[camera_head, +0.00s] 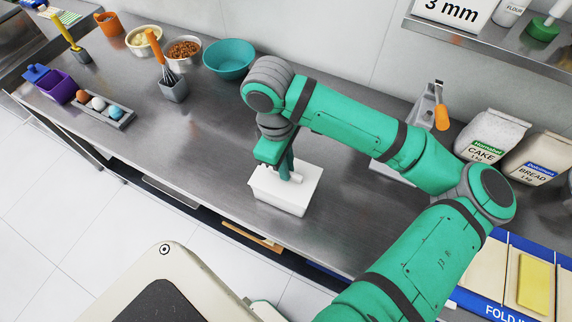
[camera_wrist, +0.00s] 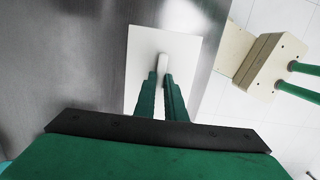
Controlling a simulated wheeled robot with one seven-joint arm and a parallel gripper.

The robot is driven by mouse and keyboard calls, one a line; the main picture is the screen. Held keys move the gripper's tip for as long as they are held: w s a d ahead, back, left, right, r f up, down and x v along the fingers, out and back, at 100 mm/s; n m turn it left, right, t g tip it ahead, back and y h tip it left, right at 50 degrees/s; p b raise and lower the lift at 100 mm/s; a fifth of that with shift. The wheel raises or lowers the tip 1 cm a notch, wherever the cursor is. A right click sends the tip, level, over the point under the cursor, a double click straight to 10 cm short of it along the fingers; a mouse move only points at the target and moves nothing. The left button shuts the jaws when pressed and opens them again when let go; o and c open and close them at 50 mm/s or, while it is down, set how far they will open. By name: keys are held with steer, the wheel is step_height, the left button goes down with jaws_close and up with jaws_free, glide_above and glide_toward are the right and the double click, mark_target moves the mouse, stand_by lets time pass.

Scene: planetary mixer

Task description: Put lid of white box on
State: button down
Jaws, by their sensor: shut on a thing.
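The white box (camera_head: 279,201) stands on the steel counter near its front edge. Its white lid (camera_head: 309,175) lies over the top of the box in the head view. The lid also shows in the wrist view (camera_wrist: 183,48), with a raised bar handle in its middle. My gripper (camera_head: 290,176) is above the lid, and its green fingers (camera_wrist: 163,78) are shut on the lid's handle. In the wrist view the lid hides the box. I cannot tell whether the lid is fully seated on the rim.
A teal bowl (camera_head: 229,59), a whisk in a grey holder (camera_head: 174,89) and an egg tray (camera_head: 106,112) stand to the left. Flour bags (camera_head: 492,138) and an orange-handled metal tool (camera_head: 441,112) are to the right. The counter (camera_head: 190,140) left of the box is clear.

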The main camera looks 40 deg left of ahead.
steer(key=shift+f, duration=0.9)
stand_by(1.4)
steer(key=c, duration=1.7)
jaws_free()
steer(key=shift+c, duration=0.2)
step_height(320, 180, up, 11)
steer(key=a, duration=0.1)
steer(key=shift+s+a, duration=0.15)
steer(key=shift+s, duration=0.05)
steer(key=shift+f, duration=0.1)
